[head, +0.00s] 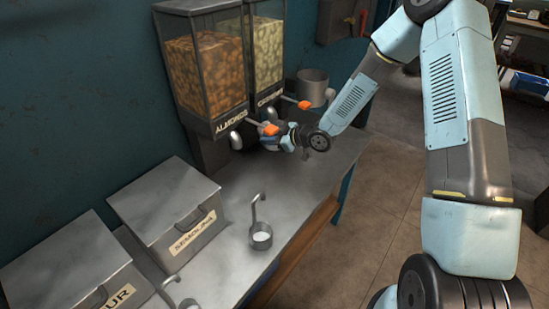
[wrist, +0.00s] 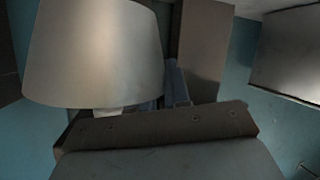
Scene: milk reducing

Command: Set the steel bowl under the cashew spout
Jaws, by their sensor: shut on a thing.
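My gripper (head: 278,141) is low in front of the two dispensers, its fingers toward the almond side and partly hidden. In the wrist view its blue fingers (wrist: 172,88) are close together beside a tapered, smooth steel body (wrist: 95,52), which appears to be the steel bowl. Where they touch is hidden. In the head view I cannot separate the bowl from the dark and silver parts around the gripper. The cashew dispenser (head: 268,50) is the right one; its spout is largely hidden behind an orange-tipped lever (head: 304,105).
The almond dispenser (head: 207,75) stands left, with its own orange lever (head: 271,130) near my gripper. A grey metal pot (head: 312,87) is behind. A semolina box (head: 170,212), a flour box (head: 75,270) and a hooked scoop (head: 261,237) occupy the counter's near part.

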